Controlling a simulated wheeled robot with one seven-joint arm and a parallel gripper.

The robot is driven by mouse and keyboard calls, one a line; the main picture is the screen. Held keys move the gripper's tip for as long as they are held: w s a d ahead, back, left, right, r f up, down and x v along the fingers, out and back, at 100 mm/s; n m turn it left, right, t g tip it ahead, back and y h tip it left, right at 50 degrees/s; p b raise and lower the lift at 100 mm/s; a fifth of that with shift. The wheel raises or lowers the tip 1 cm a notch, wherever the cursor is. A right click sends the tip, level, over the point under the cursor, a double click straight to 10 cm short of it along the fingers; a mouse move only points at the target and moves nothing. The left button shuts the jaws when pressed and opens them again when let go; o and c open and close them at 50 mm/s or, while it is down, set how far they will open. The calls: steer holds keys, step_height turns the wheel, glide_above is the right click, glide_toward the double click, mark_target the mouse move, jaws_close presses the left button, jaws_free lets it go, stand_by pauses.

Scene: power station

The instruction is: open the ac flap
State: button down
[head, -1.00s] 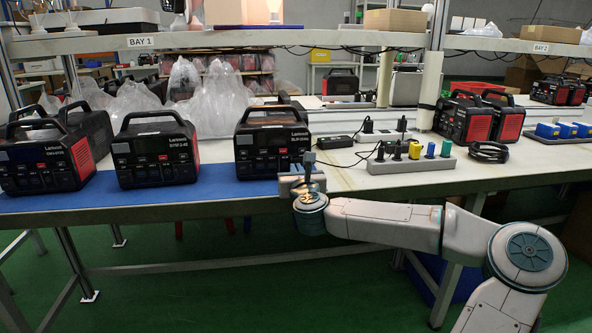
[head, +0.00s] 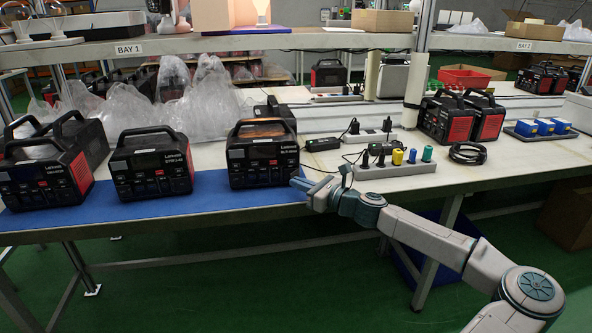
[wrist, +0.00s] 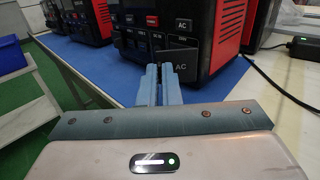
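The power station (head: 262,152) is a black box with red sides and a top handle. It stands at the right end of the blue mat (head: 225,205). In the wrist view, its AC flap (wrist: 184,66) is a dark grey panel marked AC, below the AC button (wrist: 184,24). I cannot tell if the flap is slightly ajar. My gripper (head: 297,183) is low at the station's front right corner. In the wrist view, my gripper (wrist: 159,68) has its fingers together with nothing visible between them. The fingertips are at the flap's left edge; contact is unclear.
Two similar stations (head: 150,165) (head: 48,178) stand to the left on the mat. A power strip (head: 393,169) with plugs and cables lies right of my gripper. A shelf (head: 230,42) spans above.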

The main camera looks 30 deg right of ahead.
steer(key=n+g+y+p, duration=0.1)
steer(key=p, duration=0.1)
steer(key=d+n+g+y+p, duration=0.1)
steer(key=y+p, duration=0.1)
steer(key=d+n+g+y+p, duration=0.1)
steer(key=p, duration=0.1)
steer(key=shift+s+r+n+y, duration=0.1)
steer(key=shift+r+n+y, duration=0.2)
steer(key=shift+n+y, duration=0.1)
steer(key=shift+d+f+n+g+y+p, duration=0.1)
steer(key=shift+d+n+g+y+p, duration=0.2)
steer(key=shift+n+g+y+p, duration=0.6)
steer(key=shift+d+f+n+g+y+p, duration=0.15)
steer(key=shift+d+n+g+y, duration=0.3)
steer(key=shift+g, duration=0.7)
steer(key=shift+d+f+n+g+y+p, duration=0.1)
steer(key=shift+d+n+g+y+p, duration=0.1)
steer(key=shift+n+g+y+p, duration=0.55)
steer(key=shift+g, duration=0.5)
steer(key=c, duration=1.6)
jaws_free()
